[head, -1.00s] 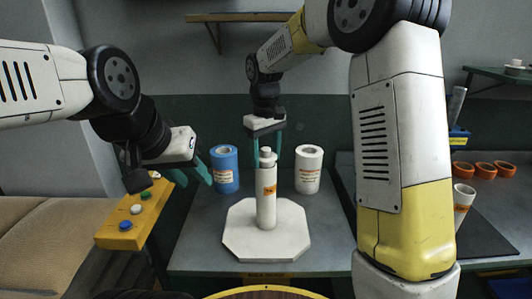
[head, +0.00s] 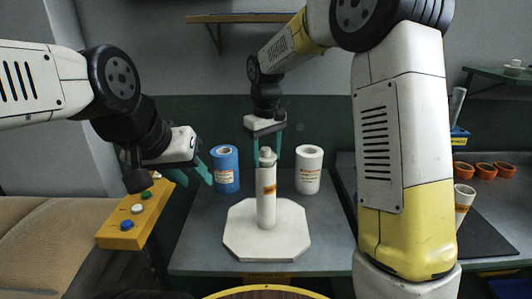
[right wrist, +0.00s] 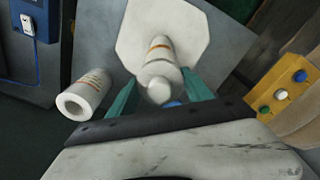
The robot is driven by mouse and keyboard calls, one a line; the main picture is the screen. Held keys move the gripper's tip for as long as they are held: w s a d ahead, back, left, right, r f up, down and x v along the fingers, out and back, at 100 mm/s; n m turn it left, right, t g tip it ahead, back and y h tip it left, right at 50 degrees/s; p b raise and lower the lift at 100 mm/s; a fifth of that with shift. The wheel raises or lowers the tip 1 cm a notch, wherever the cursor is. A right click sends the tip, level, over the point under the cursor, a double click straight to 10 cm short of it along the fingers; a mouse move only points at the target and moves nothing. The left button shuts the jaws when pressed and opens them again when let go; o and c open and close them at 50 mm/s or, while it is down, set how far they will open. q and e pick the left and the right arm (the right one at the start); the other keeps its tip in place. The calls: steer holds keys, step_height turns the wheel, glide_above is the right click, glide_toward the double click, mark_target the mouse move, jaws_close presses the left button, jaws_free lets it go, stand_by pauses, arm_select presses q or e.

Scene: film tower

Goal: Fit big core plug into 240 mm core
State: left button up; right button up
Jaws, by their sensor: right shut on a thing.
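The 240 mm core (head: 267,208), a tall white tube with an orange label, stands upright on a pale octagonal base (head: 240,238). The white big core plug (head: 267,156), with a small round knob, is at the tube's upper end. It also shows in the right wrist view (right wrist: 160,88), in line with the tube. My right gripper (head: 270,160) is over the tube, its teal fingers on either side of the plug and shut on it. How deep the plug sits in the tube cannot be told. My left gripper (head: 196,178) is open and empty at the left, apart from the tube.
A blue roll (head: 225,172) and a white roll (head: 308,172) stand behind the base. A yellow button box (head: 122,238) is at the left. Orange rings (head: 483,170) and another white tube (head: 462,200) are on the right bench. The table's front corners are clear.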

steer(key=shift+s+d+f, duration=0.15)
steer(key=shift+d+f, duration=0.1)
steer(key=shift+f, duration=0.45)
steer(key=shift+s+d+f, duration=0.15)
steer(key=shift+d+f, duration=0.1)
steer(key=shift+f, duration=0.4)
steer(key=o, duration=1.4)
steer(key=shift+o, duration=0.2)
steer(key=r, duration=0.7)
steer(key=a+r, duration=0.1)
steer(key=r, duration=0.2)
steer(key=shift+w+r, duration=0.15)
steer(key=shift+r, duration=0.05)
